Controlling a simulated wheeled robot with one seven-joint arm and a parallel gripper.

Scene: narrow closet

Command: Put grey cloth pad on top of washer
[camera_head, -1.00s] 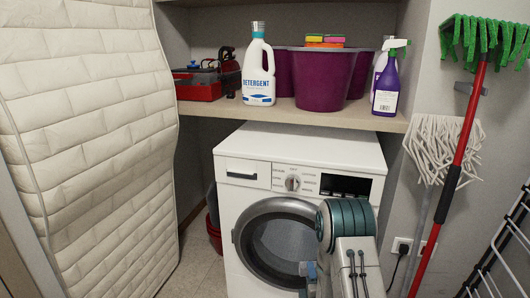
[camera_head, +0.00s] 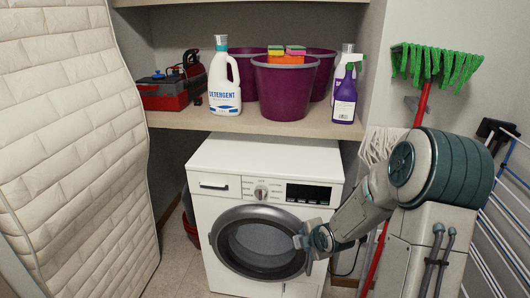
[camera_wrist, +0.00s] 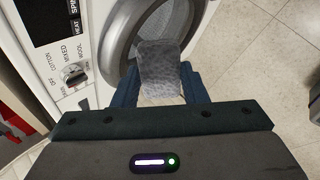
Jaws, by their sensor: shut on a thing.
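The white washer (camera_head: 265,158) stands under the shelf, its flat top bare and its round door (camera_head: 262,243) closed. My gripper (camera_head: 304,241) is in front of the right side of the door, below the level of the top. In the wrist view, my gripper (camera_wrist: 158,88) is shut on the grey cloth pad (camera_wrist: 159,62), which sits between the two blue fingers and sticks out past them. The pad's lower part is hidden by my gripper. In the head view I cannot make out the pad clearly.
The shelf (camera_head: 180,119) hangs above the washer's rear, holding a detergent bottle (camera_head: 224,85), purple buckets (camera_head: 283,92), a spray bottle (camera_head: 344,100) and a red toolbox (camera_head: 163,93). A padded mattress (camera_head: 75,150) stands left. A green mop (camera_head: 430,65) and a drying rack (camera_head: 497,215) stand right.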

